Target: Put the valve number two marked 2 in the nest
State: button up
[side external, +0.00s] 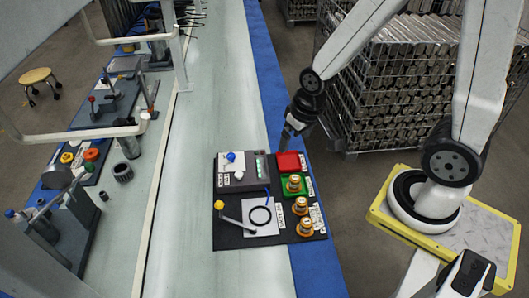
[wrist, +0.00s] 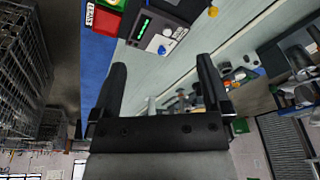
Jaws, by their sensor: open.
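Three brass valves with orange bases stand on the black board (side external: 228,238). One valve (side external: 294,183) stands on the green square, another (side external: 300,206) is just below it, and a third (side external: 305,227) is at the lower right corner. White labels lie beside them, too small to read, so I cannot tell which is marked 2. Which part is the nest is also unclear. My gripper (side external: 287,138) is above the board's far right edge, apart from the valves. In the wrist view my gripper (wrist: 162,82) is open, with nothing between its fingers.
A red square (side external: 288,162) is behind the green one. A grey box with a green display (side external: 261,168), a white plate with a black ring (side external: 247,228) and a yellow-knobbed lever (side external: 219,205) share the board. A metal cage (side external: 400,85) stands behind my arm.

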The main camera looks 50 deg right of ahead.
jog(key=w+d+f+m, duration=0.1)
jog(key=d+f+m, duration=0.1)
jog(key=f+m, duration=0.15)
jog(key=w+d+f+m+g, duration=0.1)
jog(key=f+m, duration=0.1)
jog(key=f, duration=0.3)
jog(key=w+d+f+m, duration=0.1)
jog(key=d+f+m, duration=0.1)
jog(key=f+m, duration=0.15)
jog(key=m+g, duration=0.1)
jog(key=m, duration=0.5)
send_over(302, 200)
notch_tip(302, 200, down, 15)
jog(key=shift+r, duration=0.2)
jog(key=shift+s+d+f+m, duration=0.1)
jog(key=shift+s+f+m, duration=0.1)
jog(key=shift+f+m, duration=0.35)
jog(key=shift+f, duration=0.1)
jog(key=shift+f, duration=1.2)
jog(key=shift+w+f, duration=0.15)
jog(key=shift+f, duration=1.15)
jog(key=shift+w+f, duration=0.1)
jog(key=shift+f, duration=1.2)
